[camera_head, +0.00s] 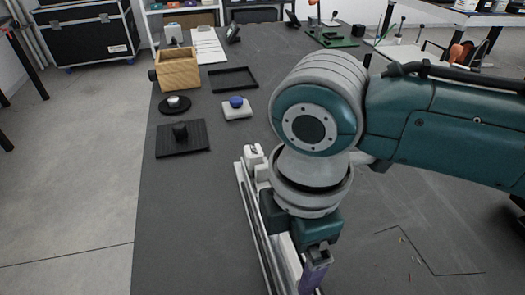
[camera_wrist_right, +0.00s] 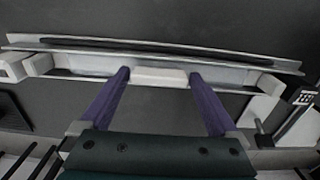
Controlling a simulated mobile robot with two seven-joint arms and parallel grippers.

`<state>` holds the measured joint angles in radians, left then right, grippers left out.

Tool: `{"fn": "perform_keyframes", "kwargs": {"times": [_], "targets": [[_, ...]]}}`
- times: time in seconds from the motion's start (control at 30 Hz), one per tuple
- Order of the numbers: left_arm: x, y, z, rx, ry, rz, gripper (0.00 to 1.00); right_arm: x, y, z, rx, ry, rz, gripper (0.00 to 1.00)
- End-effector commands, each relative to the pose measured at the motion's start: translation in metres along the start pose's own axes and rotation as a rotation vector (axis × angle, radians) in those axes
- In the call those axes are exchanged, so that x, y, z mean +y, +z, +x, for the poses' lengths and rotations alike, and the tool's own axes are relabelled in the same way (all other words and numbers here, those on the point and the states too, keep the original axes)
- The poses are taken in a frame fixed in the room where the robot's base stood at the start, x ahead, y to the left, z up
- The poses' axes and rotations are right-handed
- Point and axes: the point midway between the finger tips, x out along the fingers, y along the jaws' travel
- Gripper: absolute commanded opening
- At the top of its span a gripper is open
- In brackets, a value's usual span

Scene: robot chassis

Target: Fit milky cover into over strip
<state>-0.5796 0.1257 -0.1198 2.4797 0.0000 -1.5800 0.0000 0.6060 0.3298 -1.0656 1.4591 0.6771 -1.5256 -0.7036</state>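The long pale metal over strip (camera_head: 249,208) lies on the table, running from the middle toward the bottom of the head view. It crosses the top of the right wrist view as a rail (camera_wrist_right: 160,48) with a dark groove. The milky cover (camera_wrist_right: 220,77) appears as a pale bar beside it, with a short white block at its middle. My right gripper (camera_wrist_right: 160,78) has its purple fingers against both ends of that block and appears shut on it. My right arm hides part of the strip in the head view. My left gripper is out of view.
Left of the strip are a black ribbed plate with a knob (camera_head: 183,142), a white block with a blue knob (camera_head: 237,108), and a round black piece (camera_head: 174,104). Behind are a wooden box (camera_head: 178,70) and a black frame (camera_head: 233,79). The table's near left is clear.

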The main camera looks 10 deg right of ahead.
Motion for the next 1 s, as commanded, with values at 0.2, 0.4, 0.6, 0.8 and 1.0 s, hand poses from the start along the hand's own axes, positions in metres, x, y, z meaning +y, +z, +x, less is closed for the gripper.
{"fn": "perform_keyframes", "kwargs": {"times": [0.2, 0.4, 0.6, 0.8, 1.0], "targets": [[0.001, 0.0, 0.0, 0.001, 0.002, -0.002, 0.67, 0.0, 0.0, 0.0, 0.0, 0.0, 0.0, 1.0], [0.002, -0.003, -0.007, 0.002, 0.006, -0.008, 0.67, 0.001, 0.0, -0.017, 0.0, 0.002, 0.0, 1.0], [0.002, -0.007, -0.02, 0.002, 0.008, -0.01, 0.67, 0.001, 0.0, -0.062, 0.002, 0.004, 0.0, 1.0], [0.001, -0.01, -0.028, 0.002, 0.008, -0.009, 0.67, 0.001, 0.0, -0.102, 0.001, 0.002, 0.0, 1.0], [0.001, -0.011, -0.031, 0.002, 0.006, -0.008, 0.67, 0.0, 0.0, -0.122, 0.001, 0.0, 0.001, 1.0]]}}
